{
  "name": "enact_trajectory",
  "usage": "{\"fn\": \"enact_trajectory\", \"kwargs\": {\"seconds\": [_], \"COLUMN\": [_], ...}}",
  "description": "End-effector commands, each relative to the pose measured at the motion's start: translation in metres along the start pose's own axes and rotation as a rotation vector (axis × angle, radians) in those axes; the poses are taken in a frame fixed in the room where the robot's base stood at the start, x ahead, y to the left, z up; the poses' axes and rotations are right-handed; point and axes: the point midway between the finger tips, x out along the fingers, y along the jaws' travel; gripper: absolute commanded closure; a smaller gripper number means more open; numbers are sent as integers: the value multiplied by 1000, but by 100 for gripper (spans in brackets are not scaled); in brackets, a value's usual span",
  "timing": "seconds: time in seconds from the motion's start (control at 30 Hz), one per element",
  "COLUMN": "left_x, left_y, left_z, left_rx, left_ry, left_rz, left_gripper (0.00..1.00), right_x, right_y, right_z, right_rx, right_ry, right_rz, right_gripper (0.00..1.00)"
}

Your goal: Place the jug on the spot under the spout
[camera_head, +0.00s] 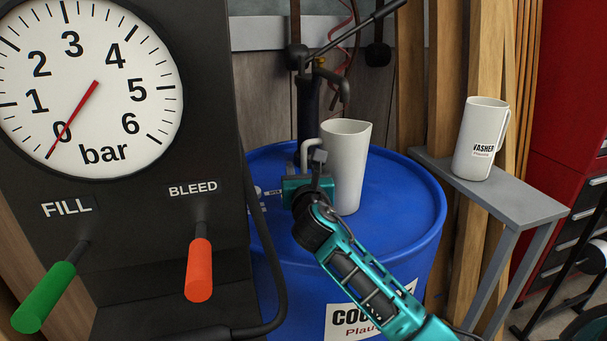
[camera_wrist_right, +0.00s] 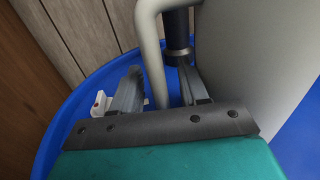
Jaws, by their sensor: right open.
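A plain white jug (camera_head: 347,165) stands upright on the blue drum (camera_head: 410,215), below and close to the dark hooked spout (camera_head: 343,88) of the hand pump. Its handle (camera_head: 305,152) faces left. My right gripper (camera_head: 316,165) is at the handle, in front of the jug's left side. In the right wrist view the fingers (camera_wrist_right: 160,92) are apart, with the handle (camera_wrist_right: 147,45) running down between them and the jug body (camera_wrist_right: 245,55) at the right. The marked spot under the spout cannot be made out. My left gripper is not in view.
A second white jug (camera_head: 481,140), labelled "WASHER", stands on a grey shelf (camera_head: 520,205) at the right. A black gauge panel (camera_head: 130,215) with green and orange levers stands close at the left. A small white item (camera_wrist_right: 98,103) lies on the drum near my gripper.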

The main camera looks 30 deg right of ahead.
Motion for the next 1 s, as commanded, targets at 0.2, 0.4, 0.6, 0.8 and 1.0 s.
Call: {"fn": "enact_trajectory", "kwargs": {"seconds": [0.2, 0.4, 0.6, 0.8, 1.0], "left_x": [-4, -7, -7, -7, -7], "left_y": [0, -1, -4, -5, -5], "left_z": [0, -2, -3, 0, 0], "left_rx": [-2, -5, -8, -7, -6], "left_ry": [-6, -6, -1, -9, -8], "left_rz": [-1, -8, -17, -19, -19], "left_gripper": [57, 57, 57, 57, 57], "right_x": [-20, -62, -100, -118, -120], "right_y": [0, 0, 0, 0, 0], "right_z": [3, 4, 3, 3, 3], "right_rx": [-1, 0, 1, 1, 1], "right_ry": [0, 1, 1, -2, -2], "right_rz": [2, 2, 2, 1, 0], "right_gripper": [56, 56, 56, 56, 56]}}
